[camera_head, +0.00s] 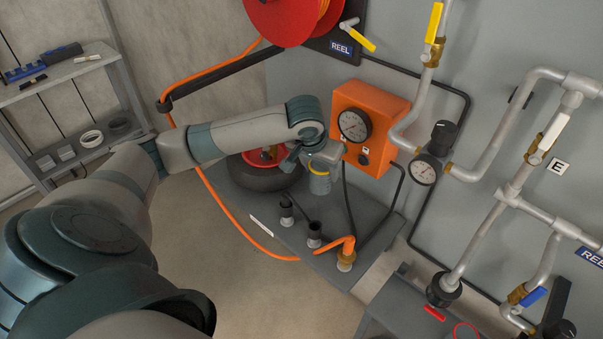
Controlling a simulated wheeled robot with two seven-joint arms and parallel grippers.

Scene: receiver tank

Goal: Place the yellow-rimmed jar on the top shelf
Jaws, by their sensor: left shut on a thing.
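The yellow-rimmed jar (320,183) is a small grey-blue jar with a yellow band near its top. It is at the grey bench, in front of the orange gauge box. My left gripper (318,164) reaches in from the left and is shut on the jar's upper part, hiding some of it. I cannot tell whether the jar's base touches the bench. The top shelf (62,74) is on the rack at the far left, with blue and dark items on it. My right gripper is not in view.
A black wheel with a red hub (262,172) lies beside the jar. The orange gauge box (377,108) stands close behind it. Black fittings (314,234) and an orange hose (225,205) are near. A lower shelf (72,166) holds rings and small parts.

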